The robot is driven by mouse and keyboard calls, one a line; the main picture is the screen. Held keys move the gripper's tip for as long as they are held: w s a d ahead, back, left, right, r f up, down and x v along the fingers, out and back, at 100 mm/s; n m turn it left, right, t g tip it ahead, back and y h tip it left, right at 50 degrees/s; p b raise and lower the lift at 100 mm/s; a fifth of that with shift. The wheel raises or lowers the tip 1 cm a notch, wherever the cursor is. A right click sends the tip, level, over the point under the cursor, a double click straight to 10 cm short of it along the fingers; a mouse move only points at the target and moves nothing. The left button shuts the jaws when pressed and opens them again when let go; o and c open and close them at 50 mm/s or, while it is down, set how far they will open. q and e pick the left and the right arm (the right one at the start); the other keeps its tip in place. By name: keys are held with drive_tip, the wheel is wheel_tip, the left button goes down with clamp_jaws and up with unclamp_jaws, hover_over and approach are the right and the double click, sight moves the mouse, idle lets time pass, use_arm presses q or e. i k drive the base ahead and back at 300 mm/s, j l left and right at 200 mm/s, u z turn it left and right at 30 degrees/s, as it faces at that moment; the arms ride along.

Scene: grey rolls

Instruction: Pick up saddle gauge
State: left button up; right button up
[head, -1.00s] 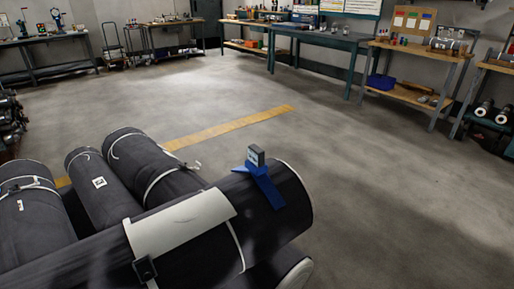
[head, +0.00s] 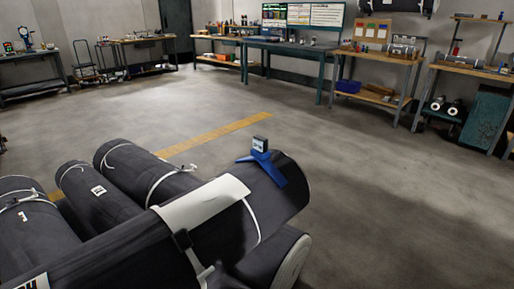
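The saddle gauge (head: 262,163) is blue with a small dark box and pale display on top. It sits astride the top of the uppermost dark grey roll (head: 225,215), near that roll's right end. A pale sheet or band (head: 203,204) wraps the same roll to the left of the gauge. Neither of my grippers is in the head view.
Several other dark rolls (head: 100,195) with white ties lie beneath and to the left. Open concrete floor (head: 390,200) with a yellow stripe (head: 220,135) lies beyond. Workbenches (head: 290,50) line the back wall, and a teal cabinet (head: 484,120) stands at the right.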

sight(259, 152)
drive_tip(key=l+u, duration=0.1)
drive_tip(key=u, duration=1.15)
drive_tip(key=l+u, duration=0.85)
drive_tip(key=l, duration=0.25)
drive_tip(key=l+u, duration=0.45)
drive_tip(key=k+l+u, duration=0.2)
drive_tip(key=l+u, duration=0.2)
drive_tip(key=l, duration=0.15)
